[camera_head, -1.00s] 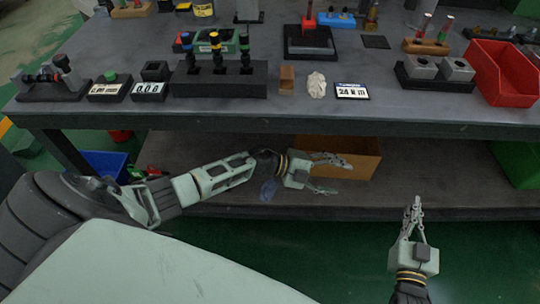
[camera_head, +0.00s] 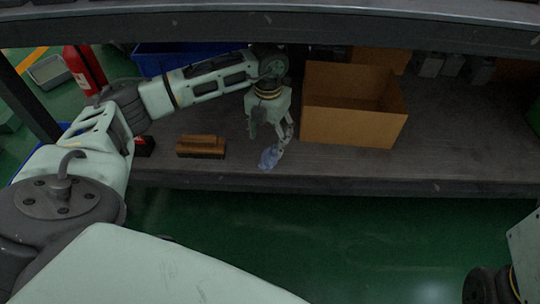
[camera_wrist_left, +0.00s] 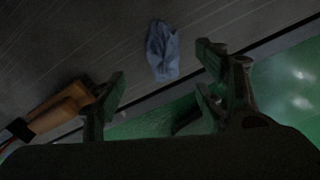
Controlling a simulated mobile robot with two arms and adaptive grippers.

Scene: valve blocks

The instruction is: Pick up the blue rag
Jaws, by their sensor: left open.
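The blue rag (camera_head: 269,158) lies crumpled near the front edge of the lower shelf (camera_head: 350,168). My left gripper (camera_head: 268,140) reaches down over it, pointing at the shelf. In the left wrist view the rag (camera_wrist_left: 162,50) lies beyond and between the two spread fingers of my left gripper (camera_wrist_left: 160,85), with nothing held. Whether a finger touches the rag cannot be told from the head view. At the lower right of the head view only a part of my right arm shows; its gripper fingers are out of view.
A brown open box (camera_head: 352,125) stands just right of my left gripper. A wooden-handled brush (camera_head: 202,146) lies to the left on the shelf. The tabletop edge (camera_head: 270,28) runs above the arm. A blue bin (camera_head: 180,58) and a red extinguisher (camera_head: 85,68) are at the left.

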